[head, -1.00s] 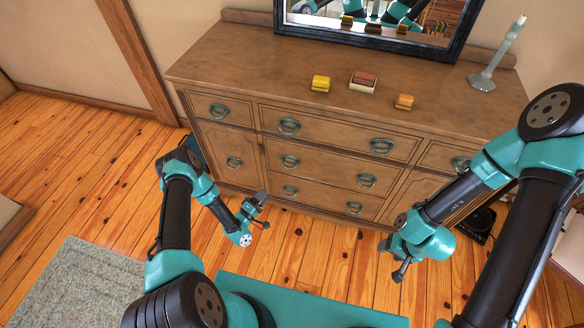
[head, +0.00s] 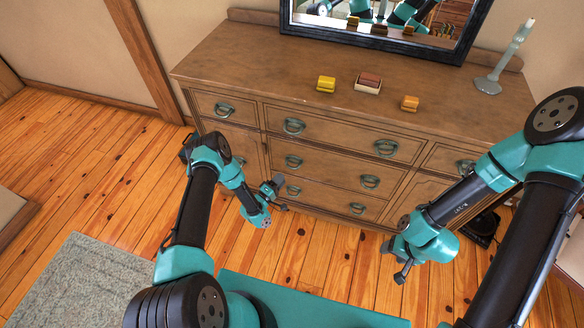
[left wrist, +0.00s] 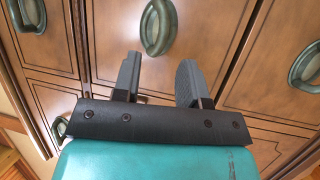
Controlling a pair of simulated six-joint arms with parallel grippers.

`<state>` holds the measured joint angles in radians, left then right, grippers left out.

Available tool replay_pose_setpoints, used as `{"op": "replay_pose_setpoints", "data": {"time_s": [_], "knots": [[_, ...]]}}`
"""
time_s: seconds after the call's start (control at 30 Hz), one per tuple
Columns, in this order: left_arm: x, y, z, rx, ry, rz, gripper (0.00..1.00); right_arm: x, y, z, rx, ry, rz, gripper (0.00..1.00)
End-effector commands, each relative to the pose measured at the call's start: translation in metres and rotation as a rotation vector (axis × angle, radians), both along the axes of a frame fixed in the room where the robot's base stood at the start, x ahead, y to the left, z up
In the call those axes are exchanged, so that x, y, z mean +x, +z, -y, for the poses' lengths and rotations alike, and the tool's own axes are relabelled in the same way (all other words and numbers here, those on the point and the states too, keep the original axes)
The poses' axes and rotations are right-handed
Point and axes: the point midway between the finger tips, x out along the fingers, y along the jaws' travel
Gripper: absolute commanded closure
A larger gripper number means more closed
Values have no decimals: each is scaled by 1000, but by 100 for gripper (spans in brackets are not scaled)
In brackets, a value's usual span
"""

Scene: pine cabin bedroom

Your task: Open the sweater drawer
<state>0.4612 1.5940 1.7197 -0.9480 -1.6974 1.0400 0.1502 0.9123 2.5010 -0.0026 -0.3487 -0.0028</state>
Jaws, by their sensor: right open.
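The wooden dresser (head: 330,173) has several drawers with greenish ring handles, and all its drawers look shut. The wide top drawer has two handles (head: 293,126); narrower-looking drawers with handles (head: 294,162) lie below it. No label shows which one holds sweaters. My left gripper (head: 277,188) is in front of the lower dresser front. In the left wrist view its two fingers (left wrist: 157,82) are apart with nothing between them, and an oval handle (left wrist: 158,27) lies beyond the gap, not touched. My right gripper (head: 401,272) is empty, low in front of the dresser's right side.
On the dresser top stand a yellow block-like item (head: 326,84), a reddish one in a pale tray (head: 368,84), an orange one (head: 410,103), a candlestick (head: 492,80) and a mirror (head: 385,25). A grey rug (head: 75,280) lies left.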

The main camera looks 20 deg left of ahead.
Motion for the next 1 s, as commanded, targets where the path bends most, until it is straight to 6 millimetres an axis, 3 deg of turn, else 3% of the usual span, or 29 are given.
{"op": "replay_pose_setpoints", "data": {"time_s": [0.3, 0.5, 0.87, 1.0], "knots": [[48, 10, 24, 1, -3, 1, 61, 0, 0, 0, 0, 0, 0, 43], [68, 14, 33, 1, -2, 0, 61, 0, 0, 0, 0, 0, 0, 43], [73, 15, 35, 0, 0, -1, 61, 0, 0, 0, 0, 0, 0, 43], [73, 15, 35, 0, 0, -1, 72, 0, 0, 0, 0, 0, 0, 43]]}}
